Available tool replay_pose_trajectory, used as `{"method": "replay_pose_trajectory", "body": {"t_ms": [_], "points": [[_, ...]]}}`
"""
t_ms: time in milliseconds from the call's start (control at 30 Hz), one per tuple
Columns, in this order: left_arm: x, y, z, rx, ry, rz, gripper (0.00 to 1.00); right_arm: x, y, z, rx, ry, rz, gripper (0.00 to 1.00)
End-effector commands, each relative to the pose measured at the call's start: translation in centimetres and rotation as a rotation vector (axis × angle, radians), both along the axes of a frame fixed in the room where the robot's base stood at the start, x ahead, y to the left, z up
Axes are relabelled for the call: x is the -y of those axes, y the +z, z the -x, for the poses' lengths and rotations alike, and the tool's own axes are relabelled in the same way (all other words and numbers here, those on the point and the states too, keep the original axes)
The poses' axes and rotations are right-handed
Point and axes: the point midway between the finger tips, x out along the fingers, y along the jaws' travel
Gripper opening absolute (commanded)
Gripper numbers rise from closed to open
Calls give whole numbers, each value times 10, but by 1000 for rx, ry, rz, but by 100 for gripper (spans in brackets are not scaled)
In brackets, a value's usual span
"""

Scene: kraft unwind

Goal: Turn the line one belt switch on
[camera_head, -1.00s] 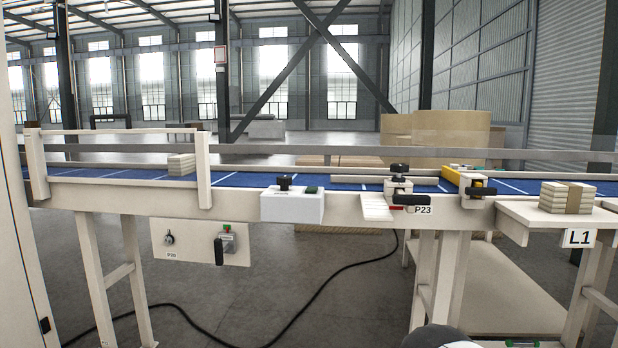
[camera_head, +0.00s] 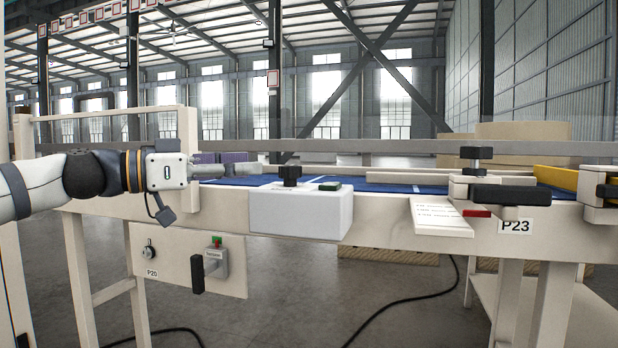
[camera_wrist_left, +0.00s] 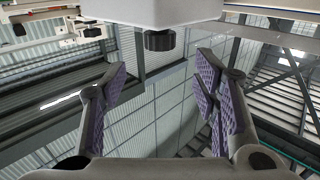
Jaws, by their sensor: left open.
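A white box (camera_head: 300,212) is mounted on the front rail of the conveyor. It carries a black knob (camera_head: 291,174) and a green button (camera_head: 330,186) on top; its label is too small to read. My left gripper (camera_head: 262,165) reaches in from the left above the belt, open and empty, just left of the knob and apart from it. In the left wrist view the black knob (camera_wrist_left: 160,40) shows ahead of the open fingers (camera_wrist_left: 162,66), beneath the white box (camera_wrist_left: 155,12) in that picture. The knob's setting cannot be read. My right gripper is not in view.
A lower panel marked P20 (camera_head: 165,262) holds a small knob (camera_head: 149,250) and a switch with a black handle (camera_head: 197,275). A black clamp knob (camera_head: 476,153) and a P23 label (camera_head: 514,226) are at right. A rail (camera_head: 400,148) runs behind the blue belt (camera_head: 375,187).

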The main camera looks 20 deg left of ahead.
Motion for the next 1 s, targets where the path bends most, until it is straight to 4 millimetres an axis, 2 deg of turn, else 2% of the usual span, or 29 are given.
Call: {"method": "replay_pose_trajectory", "body": {"t_ms": [100,300,467,700,767,933,1000], "points": [[26,-1,-23,-4,-3,-3,55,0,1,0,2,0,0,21],[56,-1,-51,-4,0,-2,55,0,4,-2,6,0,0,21],[66,-1,-61,-5,0,-1,55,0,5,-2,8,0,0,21],[67,-2,-62,-5,0,1,55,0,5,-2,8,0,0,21],[67,-2,-62,-6,0,0,44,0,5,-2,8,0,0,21],[67,-2,-62,-6,0,0,6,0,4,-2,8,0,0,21],[67,-2,-62,-6,0,0,6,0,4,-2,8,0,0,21]]}}
